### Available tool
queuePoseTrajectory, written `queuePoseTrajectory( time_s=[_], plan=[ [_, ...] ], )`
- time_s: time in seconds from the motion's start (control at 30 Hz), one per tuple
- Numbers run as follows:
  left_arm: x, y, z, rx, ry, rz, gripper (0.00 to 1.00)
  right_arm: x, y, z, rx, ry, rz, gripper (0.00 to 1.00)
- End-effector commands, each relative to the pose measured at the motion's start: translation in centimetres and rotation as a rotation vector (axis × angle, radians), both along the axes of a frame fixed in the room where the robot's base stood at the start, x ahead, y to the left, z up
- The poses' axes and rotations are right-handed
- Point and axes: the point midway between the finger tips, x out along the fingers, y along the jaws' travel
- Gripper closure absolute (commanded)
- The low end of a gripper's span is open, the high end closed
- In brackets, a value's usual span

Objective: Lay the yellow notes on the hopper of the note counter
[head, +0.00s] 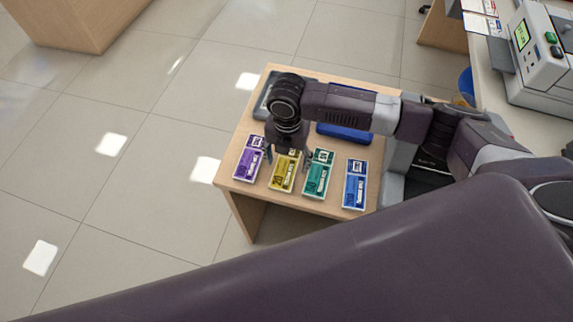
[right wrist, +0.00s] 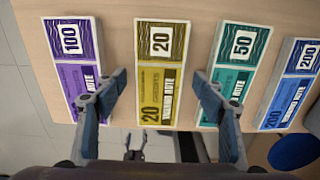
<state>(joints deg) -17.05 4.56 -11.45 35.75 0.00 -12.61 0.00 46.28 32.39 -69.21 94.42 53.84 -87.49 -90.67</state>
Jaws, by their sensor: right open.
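The yellow notes (head: 284,174), a flat bundle marked 20, lie on the small wooden table between the purple and green bundles. They also show in the right wrist view (right wrist: 160,85). My right gripper (head: 289,157) is over them and open, its fingers (right wrist: 158,88) on either side of the bundle in the picture, with nothing held. I cannot tell its height above the table. A grey-white machine with a green screen, which looks like the note counter (head: 536,52), stands on the counter at the upper right; its hopper is not clear. My left gripper is not in view.
Purple (head: 249,160), green (head: 318,174) and blue (head: 355,185) bundles lie on the wooden table (head: 232,180). A blue tray (head: 343,132) and a grey tray (head: 262,107) are behind, partly hidden by my arm. Open floor lies to the left.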

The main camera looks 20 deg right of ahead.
Motion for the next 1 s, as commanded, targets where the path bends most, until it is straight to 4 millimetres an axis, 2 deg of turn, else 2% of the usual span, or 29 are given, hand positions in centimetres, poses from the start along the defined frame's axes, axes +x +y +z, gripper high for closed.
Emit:
queuePoseTrajectory(
  time_s=[0.1,0.5,0.8,1.0],
  plan=[
    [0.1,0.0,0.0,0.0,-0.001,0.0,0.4,0.0,0.0,0.0,0.0,0.0,0.0,0.37],
    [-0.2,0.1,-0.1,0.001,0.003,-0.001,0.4,0.0,0.0,0.1,0.001,-0.001,-0.001,0.81],
    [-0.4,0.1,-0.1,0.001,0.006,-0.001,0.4,0.1,0.0,0.3,0.0,-0.001,-0.001,0.81],
    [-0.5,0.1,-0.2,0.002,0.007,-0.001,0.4,0.1,0.1,2.2,0.003,-0.003,-0.001,0.81]
  ],
)
